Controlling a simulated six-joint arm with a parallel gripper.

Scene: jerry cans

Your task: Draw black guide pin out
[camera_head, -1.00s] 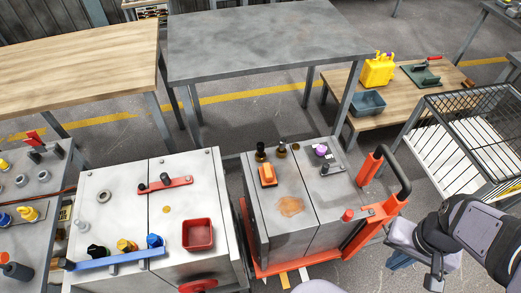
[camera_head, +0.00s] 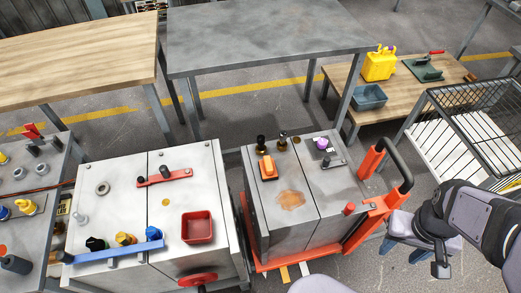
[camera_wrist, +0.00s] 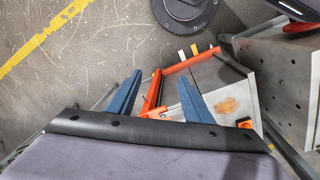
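Two black pins with brassy lower parts, a left one (camera_head: 261,144) and a right one (camera_head: 282,138), stand upright on the grey cabinet (camera_head: 292,226) on the orange cart. A black knob (camera_head: 95,244) sits behind the blue bar (camera_head: 115,253) on the left cabinet. I cannot tell which one is the black guide pin. My gripper (camera_head: 405,252) is right of the cart, apart from all pins. Its two blue fingers stand apart with nothing between them in the wrist view (camera_wrist: 160,78). The pins cannot be made out there.
The cart's orange frame and black handle (camera_head: 401,170) stand between my gripper and the cabinet top. An orange block (camera_head: 267,168) and a purple knob (camera_head: 322,144) are near the pins. A wire basket (camera_head: 475,130) stands behind my arm. The grey table (camera_head: 265,40) is bare.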

